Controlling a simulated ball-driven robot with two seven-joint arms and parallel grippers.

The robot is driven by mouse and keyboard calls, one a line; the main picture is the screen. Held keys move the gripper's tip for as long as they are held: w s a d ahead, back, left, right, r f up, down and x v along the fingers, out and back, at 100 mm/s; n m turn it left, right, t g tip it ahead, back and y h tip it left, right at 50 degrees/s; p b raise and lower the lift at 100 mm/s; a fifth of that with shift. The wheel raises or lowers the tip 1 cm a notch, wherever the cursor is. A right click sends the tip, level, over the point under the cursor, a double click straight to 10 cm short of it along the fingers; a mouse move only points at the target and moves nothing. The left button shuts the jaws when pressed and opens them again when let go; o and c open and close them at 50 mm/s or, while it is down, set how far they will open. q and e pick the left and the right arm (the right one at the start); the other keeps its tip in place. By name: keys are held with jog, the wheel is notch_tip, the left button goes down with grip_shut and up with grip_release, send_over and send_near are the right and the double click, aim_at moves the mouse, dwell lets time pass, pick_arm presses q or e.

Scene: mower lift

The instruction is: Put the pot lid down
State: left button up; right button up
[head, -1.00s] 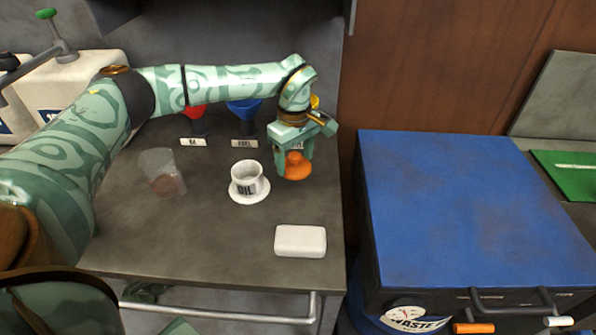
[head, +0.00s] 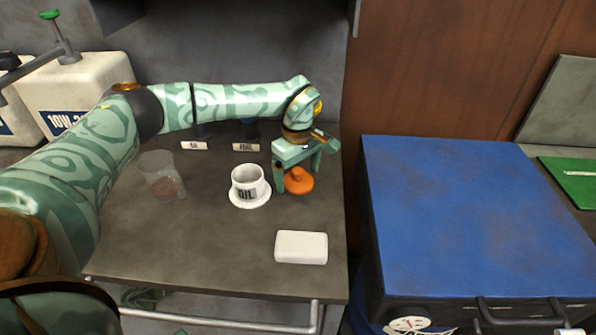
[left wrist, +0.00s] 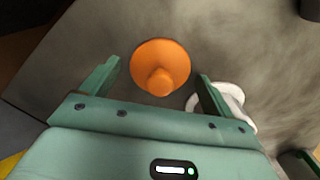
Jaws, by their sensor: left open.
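The pot lid is an orange disc with a round knob on top; in the head view the lid (head: 299,182) appears to lie flat on the grey table, knob up, right of the white OIL cup. My left gripper (head: 298,178) is open above it, one finger on each side. In the left wrist view the lid (left wrist: 165,58) sits between and just beyond the spread fingertips of my left gripper (left wrist: 158,75), with a visible gap on both sides. My right gripper is not in view.
The white OIL cup (head: 247,180) on its saucer (head: 262,201) stands close left of the lid. A clear cup (head: 160,172) is farther left. A white block (head: 301,247) lies near the front. A blue-topped cabinet (head: 470,220) stands right of the table.

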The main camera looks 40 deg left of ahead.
aim_at(298, 170)
pick_arm(q)
notch_tip(298, 170, up, 12)
jog(key=p, duration=0.4)
jog(key=shift+r, duration=0.15)
